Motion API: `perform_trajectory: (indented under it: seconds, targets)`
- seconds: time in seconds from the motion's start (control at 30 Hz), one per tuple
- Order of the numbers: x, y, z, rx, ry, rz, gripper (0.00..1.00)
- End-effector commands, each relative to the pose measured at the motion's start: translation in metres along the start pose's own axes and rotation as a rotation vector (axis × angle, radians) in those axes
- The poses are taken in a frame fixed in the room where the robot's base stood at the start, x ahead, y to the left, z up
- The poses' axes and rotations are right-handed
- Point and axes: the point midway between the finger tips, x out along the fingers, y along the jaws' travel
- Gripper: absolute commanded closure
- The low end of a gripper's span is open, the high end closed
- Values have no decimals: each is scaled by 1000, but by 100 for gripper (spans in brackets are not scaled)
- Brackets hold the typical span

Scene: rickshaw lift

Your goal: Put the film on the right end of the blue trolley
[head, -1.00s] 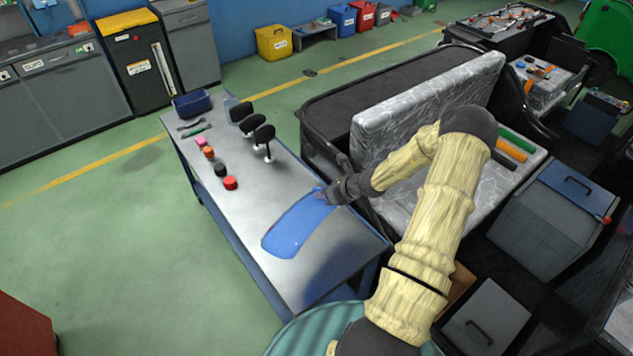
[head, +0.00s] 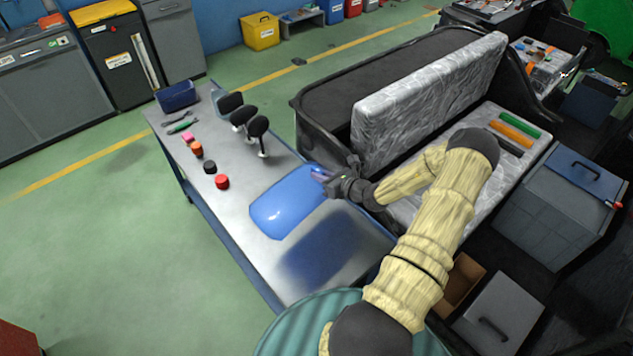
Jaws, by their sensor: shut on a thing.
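The film is a translucent blue sheet (head: 283,205). It hangs over the middle of the blue trolley's grey metal top (head: 345,232). A dark shadow lies on the top to its lower right, so the film appears raised above the surface. My gripper (head: 321,176) is shut on the film's upper right corner, near the trolley's far edge. The rest of the film extends left and down from the jaws. The near right end of the trolley top is bare apart from the shadow and is partly covered by my arm.
Red and black caps (head: 222,181) and black-headed levers (head: 257,130) stand on the trolley left of the film. A blue bin (head: 176,96) is at its far left end. The rickshaw with a silver seat (head: 430,95) stands close on the right. Green floor is clear at left.

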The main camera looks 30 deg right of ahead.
Motion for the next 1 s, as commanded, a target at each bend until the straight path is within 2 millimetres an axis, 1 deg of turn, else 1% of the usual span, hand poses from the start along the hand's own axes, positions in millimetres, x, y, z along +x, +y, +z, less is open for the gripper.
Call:
perform_trajectory:
  seconds: [0.03, 0.2, 0.67, 0.87, 1.0]
  targets:
    - [4, -3, -13, 1, -15, 1, 100]
    - [8, -6, -28, -2, -55, 9, 100]
    - [9, -6, -29, -4, -65, 11, 100]
    - [13, -8, -43, -3, -64, 11, 100]
    - [18, -11, -60, -3, -64, 11, 100]
